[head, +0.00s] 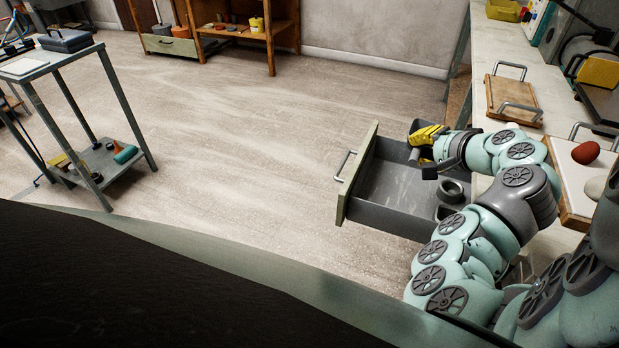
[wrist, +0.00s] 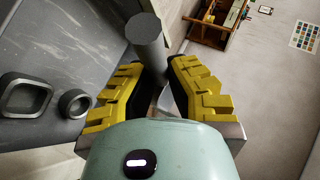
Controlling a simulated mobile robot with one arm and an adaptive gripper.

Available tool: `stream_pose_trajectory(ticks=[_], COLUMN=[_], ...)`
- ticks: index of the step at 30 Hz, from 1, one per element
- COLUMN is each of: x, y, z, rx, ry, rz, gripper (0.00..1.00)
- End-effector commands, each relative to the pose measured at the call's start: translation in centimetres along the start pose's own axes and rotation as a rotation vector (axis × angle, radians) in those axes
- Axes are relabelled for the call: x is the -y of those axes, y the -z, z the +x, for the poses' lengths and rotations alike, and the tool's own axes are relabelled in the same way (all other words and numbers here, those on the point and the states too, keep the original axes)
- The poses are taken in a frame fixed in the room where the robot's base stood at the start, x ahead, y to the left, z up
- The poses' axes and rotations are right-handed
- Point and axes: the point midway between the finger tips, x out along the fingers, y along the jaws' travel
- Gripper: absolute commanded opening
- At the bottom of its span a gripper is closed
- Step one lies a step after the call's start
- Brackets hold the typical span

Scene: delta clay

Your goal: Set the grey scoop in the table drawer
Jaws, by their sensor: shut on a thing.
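The table drawer (head: 400,188) is pulled open from the worktable, with a pale front and a bar handle. My gripper (head: 428,136), with yellow fingers, is over the drawer's far side wall in the head view. In the wrist view my gripper (wrist: 158,92) is shut on the grey scoop (wrist: 148,38), whose thick rounded end points away between the fingers. A lighter grey part shows lower between the fingers. The scoop's full shape is hidden by the fingers. The drawer's grey floor (wrist: 55,35) lies left of it in the wrist view.
A grey square container (wrist: 24,97) and a small round grey ring (wrist: 75,103) are in the drawer, near its table end. The drawer floor towards the front handle (head: 345,165) is clear. A cutting board with a red object (head: 585,153) lies on the worktable.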

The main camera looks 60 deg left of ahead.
Motion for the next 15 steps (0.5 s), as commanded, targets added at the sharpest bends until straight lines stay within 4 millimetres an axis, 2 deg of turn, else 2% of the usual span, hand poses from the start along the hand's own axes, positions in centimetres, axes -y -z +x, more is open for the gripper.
stream_pose_trajectory(ticks=[1, 5, 12, 15], x=[-0.5, -1.1, -4.4, -5.2], y=[-0.5, -1.0, -1.9, -2.0], z=[0.7, 1.3, 3.3, 3.8], rx=[0.011, 0.025, 0.029, 0.024], ry=[0.005, 0.010, 0.009, 0.010], rz=[-0.009, -0.016, -0.013, -0.014], gripper=[0.00, 0.00, 0.00, 0.00])
